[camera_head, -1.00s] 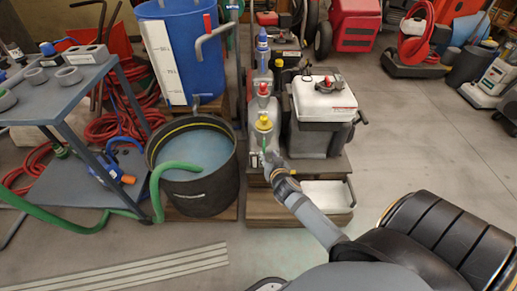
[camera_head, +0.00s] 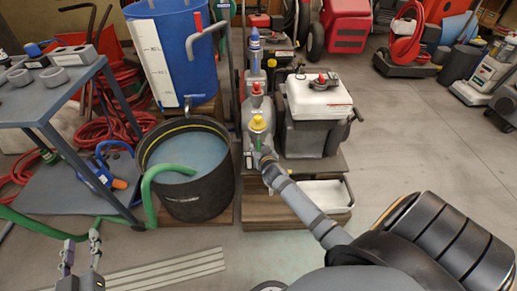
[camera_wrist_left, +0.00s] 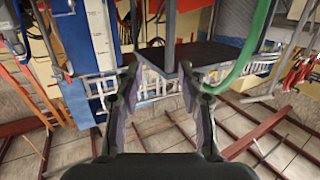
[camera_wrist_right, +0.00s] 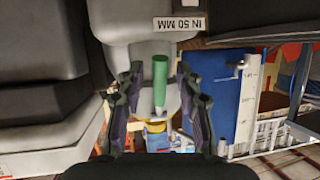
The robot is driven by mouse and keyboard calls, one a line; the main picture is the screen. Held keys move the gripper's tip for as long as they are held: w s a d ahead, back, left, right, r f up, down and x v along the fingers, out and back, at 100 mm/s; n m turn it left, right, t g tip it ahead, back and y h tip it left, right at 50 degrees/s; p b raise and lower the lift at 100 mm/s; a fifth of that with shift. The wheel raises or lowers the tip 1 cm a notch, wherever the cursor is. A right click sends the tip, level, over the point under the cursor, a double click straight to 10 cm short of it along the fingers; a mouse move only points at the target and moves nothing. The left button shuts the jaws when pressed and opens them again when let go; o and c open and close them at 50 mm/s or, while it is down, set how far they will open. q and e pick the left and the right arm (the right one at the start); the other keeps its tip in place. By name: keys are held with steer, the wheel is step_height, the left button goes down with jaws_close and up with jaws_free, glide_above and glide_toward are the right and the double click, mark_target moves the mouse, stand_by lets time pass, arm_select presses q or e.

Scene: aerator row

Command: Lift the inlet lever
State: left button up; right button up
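A lever with a green grip (camera_wrist_right: 160,80) stands in front of a grey body marked "IN 50 MM" in the right wrist view. My right gripper (camera_wrist_right: 160,88) is open around it, one finger on each side with gaps between.
A black tub (camera_head: 200,200) of water with a green hose (camera_head: 150,190) stands left of the units. A blue barrel (camera_head: 190,60) is behind it. A grey cart (camera_head: 70,198) is at the left. A white-lidded grey box (camera_head: 315,100) stands right of the yellow-capped unit.

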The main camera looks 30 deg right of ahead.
arm_select(q)
steer(key=shift+w+r+t, duration=0.15)
steer(key=shift+r+t, duration=0.2)
steer(key=shift+r, duration=0.35)
steer(key=shift+w+r+t, duration=0.1)
steer(key=shift+r+t, duration=0.25)
steer(key=shift+r, duration=0.3)
arm_select(e)
steer(key=shift+w+d+f, duration=0.1)
steer(key=shift+w+f, duration=0.05)
steer(key=shift+w, duration=0.15)
jaws_close()
